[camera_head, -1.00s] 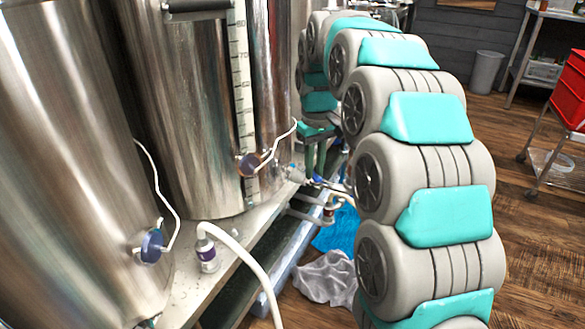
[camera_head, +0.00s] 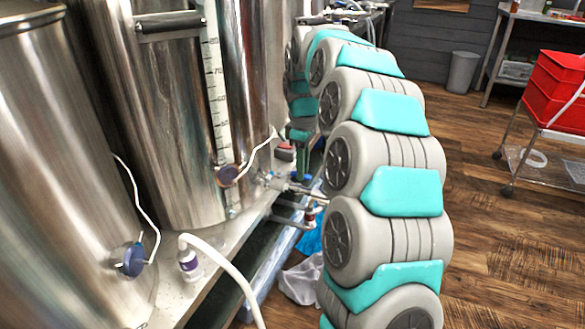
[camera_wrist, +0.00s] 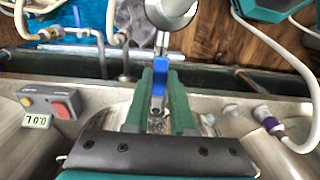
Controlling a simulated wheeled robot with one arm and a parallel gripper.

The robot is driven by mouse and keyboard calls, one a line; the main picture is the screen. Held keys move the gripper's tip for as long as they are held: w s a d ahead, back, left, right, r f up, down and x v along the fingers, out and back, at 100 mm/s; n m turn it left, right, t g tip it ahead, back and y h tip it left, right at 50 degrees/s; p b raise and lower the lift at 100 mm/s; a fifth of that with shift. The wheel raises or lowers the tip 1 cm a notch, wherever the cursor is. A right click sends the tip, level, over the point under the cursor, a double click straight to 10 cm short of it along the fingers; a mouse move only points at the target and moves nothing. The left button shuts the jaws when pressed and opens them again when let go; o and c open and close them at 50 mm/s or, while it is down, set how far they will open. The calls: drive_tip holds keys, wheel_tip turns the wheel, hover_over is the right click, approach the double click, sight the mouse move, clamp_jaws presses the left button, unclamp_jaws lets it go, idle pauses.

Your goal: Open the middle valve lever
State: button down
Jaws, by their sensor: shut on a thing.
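In the wrist view, a blue valve lever (camera_wrist: 159,78) stands between the two green fingers of my gripper (camera_wrist: 158,92). My gripper is shut on the lever. The metal valve body below it is mostly hidden by the fingers. In the head view, my gripper (camera_head: 301,138) is beside the middle tank, above the metal pipe fittings (camera_head: 275,182). The lever is too small and covered there to make out clearly.
Steel tanks (camera_head: 165,120) stand close on the left. A white hose (camera_head: 225,265) rises from the ledge in front. A control box with red and yellow buttons (camera_wrist: 50,103) sits left in the wrist view. A red crate cart (camera_head: 555,100) stands right; the wooden floor is mostly clear.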

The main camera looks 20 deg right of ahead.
drive_tip(key=shift+w, duration=0.1)
idle(0.3)
drive_tip(key=c, duration=0.8)
unclamp_jaws()
drive_tip(key=shift+o, duration=0.2)
drive_tip(key=shift+r, duration=0.1)
wheel_tip(320, 180, up, 7)
drive_tip(key=shift+f, duration=0.1)
drive_tip(key=shift+r, duration=0.45)
